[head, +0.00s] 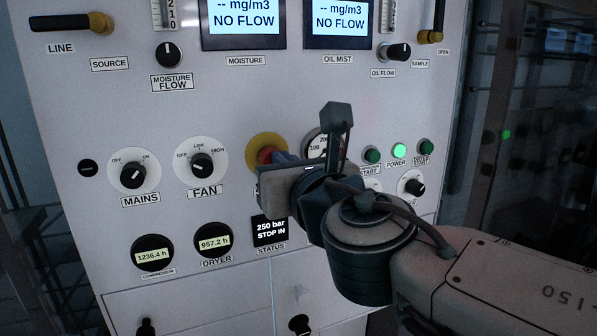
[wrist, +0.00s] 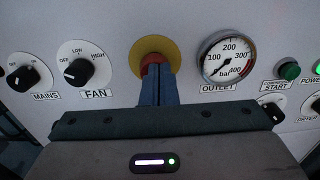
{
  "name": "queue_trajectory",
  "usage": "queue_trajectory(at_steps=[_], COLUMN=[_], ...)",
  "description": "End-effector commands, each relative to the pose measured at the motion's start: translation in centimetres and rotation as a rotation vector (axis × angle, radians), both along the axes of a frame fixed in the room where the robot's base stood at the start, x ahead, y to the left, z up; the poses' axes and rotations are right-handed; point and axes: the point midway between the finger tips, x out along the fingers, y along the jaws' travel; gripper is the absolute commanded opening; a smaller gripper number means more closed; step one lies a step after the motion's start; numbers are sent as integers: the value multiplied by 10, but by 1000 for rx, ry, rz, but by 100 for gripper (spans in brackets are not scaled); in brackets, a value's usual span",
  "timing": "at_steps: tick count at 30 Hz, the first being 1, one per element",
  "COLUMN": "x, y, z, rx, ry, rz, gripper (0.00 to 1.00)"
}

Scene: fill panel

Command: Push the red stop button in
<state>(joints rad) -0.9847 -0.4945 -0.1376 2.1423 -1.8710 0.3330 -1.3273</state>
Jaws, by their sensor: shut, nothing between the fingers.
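The red stop button (head: 266,155) sits on a round yellow plate (head: 262,142) in the middle of the panel. It also shows in the wrist view (wrist: 154,62), its lower part covered by my fingers. My gripper (head: 284,158) is shut and empty, its blue fingertips at the button's lower right in the head view. In the wrist view my gripper (wrist: 158,80) points straight at the button and overlaps it. I cannot tell whether the tips touch it. The status display (head: 271,230) below reads "250 bar STOP IN".
The fan knob (head: 202,165) and mains knob (head: 134,175) are to the left. The outlet gauge (wrist: 228,57) is right of the button. Green start and power lights (head: 398,151) sit farther right. Small displays and a lower knob lie beneath.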

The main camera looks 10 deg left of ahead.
Motion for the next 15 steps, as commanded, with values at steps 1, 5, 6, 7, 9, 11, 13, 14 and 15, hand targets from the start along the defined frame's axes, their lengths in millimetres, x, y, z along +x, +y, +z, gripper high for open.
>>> queue_trajectory(at_steps=[1,5,6,7,9,11,13,14,15], x=[0,-2,-4,-6,-11,-18,-28,-32,-39], y=[4,6,6,5,0,-5,-14,-19,-26], z=[-2,-2,-2,-2,-2,0,1,2,3], rx=[-6,-7,-8,-8,-7,-6,-3,-1,2], ry=[2,2,3,3,4,2,1,-1,-1], rz=[6,11,12,12,11,10,5,4,3], gripper=[0,0,0,0,0,0,0,0,0])
